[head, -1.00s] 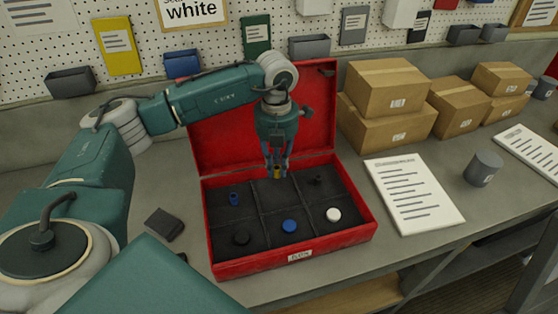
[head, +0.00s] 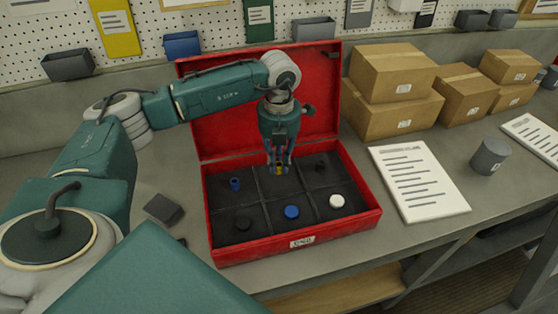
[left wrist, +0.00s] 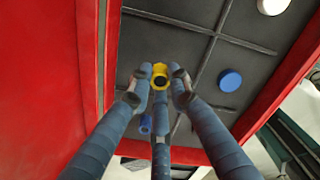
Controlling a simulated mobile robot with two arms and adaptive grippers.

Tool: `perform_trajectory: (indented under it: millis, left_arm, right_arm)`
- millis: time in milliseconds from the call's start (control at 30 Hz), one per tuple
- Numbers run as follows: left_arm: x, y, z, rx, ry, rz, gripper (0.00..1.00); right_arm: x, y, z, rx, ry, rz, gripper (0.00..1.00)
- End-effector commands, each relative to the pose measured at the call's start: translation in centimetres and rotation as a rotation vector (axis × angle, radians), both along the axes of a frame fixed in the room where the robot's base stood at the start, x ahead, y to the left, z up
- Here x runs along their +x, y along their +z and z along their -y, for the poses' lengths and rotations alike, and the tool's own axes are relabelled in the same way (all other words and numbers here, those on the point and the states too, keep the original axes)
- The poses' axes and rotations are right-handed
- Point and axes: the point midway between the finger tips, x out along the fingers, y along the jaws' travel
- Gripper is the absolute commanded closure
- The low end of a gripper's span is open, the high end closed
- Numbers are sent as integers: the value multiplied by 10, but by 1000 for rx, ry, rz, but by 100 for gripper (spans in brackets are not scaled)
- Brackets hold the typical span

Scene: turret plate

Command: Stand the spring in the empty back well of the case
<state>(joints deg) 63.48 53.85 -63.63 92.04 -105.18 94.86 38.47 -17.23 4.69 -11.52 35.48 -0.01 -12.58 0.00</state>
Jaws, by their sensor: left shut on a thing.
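The red case (head: 225,255) stands open on the bench, its dark inside split into two rows of wells. My left gripper (head: 279,168) points down over the back middle well and is shut on the yellow spring (head: 279,171). In the left wrist view the spring (left wrist: 159,75) shows as a yellow ring between the fingertips (left wrist: 160,85). I cannot tell whether it touches the well floor. The back left well holds a blue piece (head: 235,184), the back right well a black piece (head: 320,165). My right gripper is out of view.
The front wells hold a black disc (head: 243,222), a blue disc (head: 291,211) and a white disc (head: 336,201). The raised red lid (head: 222,130) stands close behind the gripper. Cardboard boxes (head: 395,75), a paper sheet (head: 418,180) and a grey cup (head: 489,156) are to the right.

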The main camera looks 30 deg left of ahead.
Motion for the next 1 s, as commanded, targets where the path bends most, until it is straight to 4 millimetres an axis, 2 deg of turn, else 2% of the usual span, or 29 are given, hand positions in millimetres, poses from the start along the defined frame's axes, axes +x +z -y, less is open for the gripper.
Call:
perform_trajectory:
  millis: [700, 1000]
  left_arm:
    - [0, -17, 0, 0, 0, 0, 100]
    - [0, -17, 0, 0, 0, 0, 100]
  right_arm:
    - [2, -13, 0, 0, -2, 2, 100]
    - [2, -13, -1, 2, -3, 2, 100]
